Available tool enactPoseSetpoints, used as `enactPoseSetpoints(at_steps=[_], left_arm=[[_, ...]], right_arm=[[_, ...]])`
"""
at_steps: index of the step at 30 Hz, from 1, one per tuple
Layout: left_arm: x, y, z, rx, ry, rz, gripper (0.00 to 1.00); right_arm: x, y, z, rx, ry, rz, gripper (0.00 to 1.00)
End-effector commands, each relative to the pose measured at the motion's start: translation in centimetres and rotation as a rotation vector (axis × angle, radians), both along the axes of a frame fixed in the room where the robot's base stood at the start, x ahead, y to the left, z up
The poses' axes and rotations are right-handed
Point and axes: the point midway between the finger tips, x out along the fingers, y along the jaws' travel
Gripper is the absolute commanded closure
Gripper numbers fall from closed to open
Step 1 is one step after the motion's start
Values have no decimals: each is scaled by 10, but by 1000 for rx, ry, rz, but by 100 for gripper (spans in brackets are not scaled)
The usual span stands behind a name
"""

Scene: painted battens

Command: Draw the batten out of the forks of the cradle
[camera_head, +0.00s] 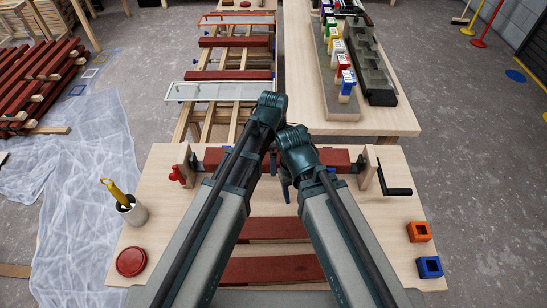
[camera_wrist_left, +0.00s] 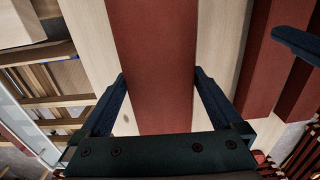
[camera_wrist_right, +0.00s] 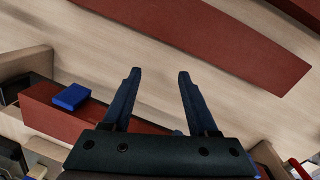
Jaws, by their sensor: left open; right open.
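The dark red batten (camera_head: 333,158) lies crosswise between the two wooden end posts of the cradle (camera_head: 186,163); my arms hide its middle in the head view. In the left wrist view the batten (camera_wrist_left: 153,45) runs between the fingers of my open left gripper (camera_wrist_left: 160,76), one finger on each side, with a gap visible. My right gripper (camera_wrist_right: 160,73) is open; in its view the batten (camera_wrist_right: 45,112) passes behind the finger bases and bare tabletop shows between the tips. A blue block (camera_wrist_right: 70,97) shows at the batten. The contact at the forks is too small to tell.
More red battens (camera_head: 272,268) lie nearer. A cup (camera_head: 131,210), red disc (camera_head: 131,261), and orange (camera_head: 419,231) and blue (camera_head: 430,266) blocks sit at the table's sides.

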Motion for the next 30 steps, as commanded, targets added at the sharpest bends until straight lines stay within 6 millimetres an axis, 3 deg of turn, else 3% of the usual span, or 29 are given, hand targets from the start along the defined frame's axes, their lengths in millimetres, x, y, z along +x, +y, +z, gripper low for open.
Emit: enactPoseSetpoints(at_steps=[8,25,27,28,30], left_arm=[[0,0,-1,0,0,0,0],[0,0,-1,0,0,0,100],[0,0,-1,0,0,0,100],[0,0,-1,0,0,0,18],[0,0,-1,0,0,0,31]], right_arm=[[0,0,-1,0,0,0,41],[0,0,-1,0,0,0,41],[0,0,-1,0,0,0,41],[0,0,-1,0,0,0,41],[0,0,-1,0,0,0,41]])
